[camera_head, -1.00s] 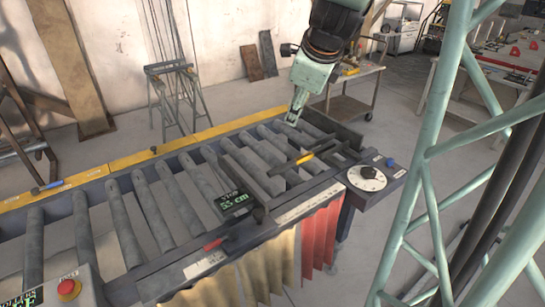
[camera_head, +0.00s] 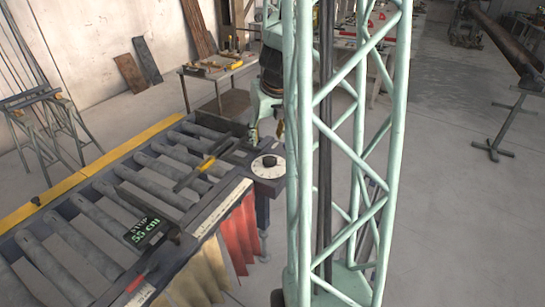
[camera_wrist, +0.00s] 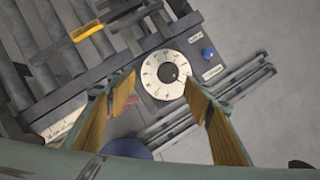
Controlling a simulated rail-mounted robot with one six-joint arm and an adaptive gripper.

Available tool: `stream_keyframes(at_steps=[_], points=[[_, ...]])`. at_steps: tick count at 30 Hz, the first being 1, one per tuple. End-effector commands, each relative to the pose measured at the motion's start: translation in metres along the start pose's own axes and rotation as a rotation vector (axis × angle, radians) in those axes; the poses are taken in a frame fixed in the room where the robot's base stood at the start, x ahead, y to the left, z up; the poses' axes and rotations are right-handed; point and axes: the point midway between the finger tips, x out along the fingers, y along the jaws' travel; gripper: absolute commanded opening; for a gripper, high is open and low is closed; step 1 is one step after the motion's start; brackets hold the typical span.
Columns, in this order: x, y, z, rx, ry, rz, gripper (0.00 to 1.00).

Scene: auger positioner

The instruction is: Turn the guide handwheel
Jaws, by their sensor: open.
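The guide handwheel (camera_head: 267,166) is a round white dial with black marks and a dark knob, on a dark plate at the right end of the roller table. In the wrist view the handwheel (camera_wrist: 160,68) faces me, between and beyond the fingertips. My gripper (camera_head: 266,131) points down close above it in the head view, partly hidden by green lattice. In the wrist view my gripper (camera_wrist: 160,79) is open and empty, with yellow pads on both sides. Whether a fingertip touches the dial I cannot tell.
A blue knob (camera_wrist: 208,53) and small labels sit beside the dial. Red strips (camera_head: 240,236) hang below the front edge. A work table (camera_head: 217,68) stands behind.

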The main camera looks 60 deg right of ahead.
Motion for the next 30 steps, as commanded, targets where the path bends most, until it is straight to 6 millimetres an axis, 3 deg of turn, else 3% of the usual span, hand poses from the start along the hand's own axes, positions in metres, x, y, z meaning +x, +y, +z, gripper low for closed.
stream_keyframes(at_steps=[7, 22, 30], points=[[0.009, -0.02, -0.01, 0.102, 0.016, -0.012, 0.47], [0.011, -0.02, -0.011, 0.106, 0.017, -0.012, 0.47], [0.023, -0.02, -0.012, 0.107, 0.017, -0.012, 0.47]])
